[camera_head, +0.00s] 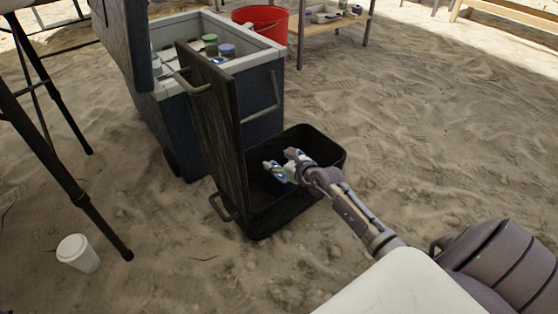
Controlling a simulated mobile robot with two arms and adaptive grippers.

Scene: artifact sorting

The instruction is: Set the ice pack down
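A blue thing, likely the ice pack (284,176), shows low at the tips of my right gripper (282,162), inside the open black box (262,222) on the sand. Most of it is hidden by the gripper and the box's shade. The fingertips look spread a little around its top, but I cannot tell whether they press on it or whether it rests on the box floor. My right arm reaches in from the lower right over the box's near right wall. My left gripper is not in view.
The black box's tall lid (222,125) stands upright on its left side. Behind is an open blue cooler (262,92) holding several containers, with a red bucket (268,18) beyond. A white cup (78,253) and black table legs (75,190) are at left. Sand at right is clear.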

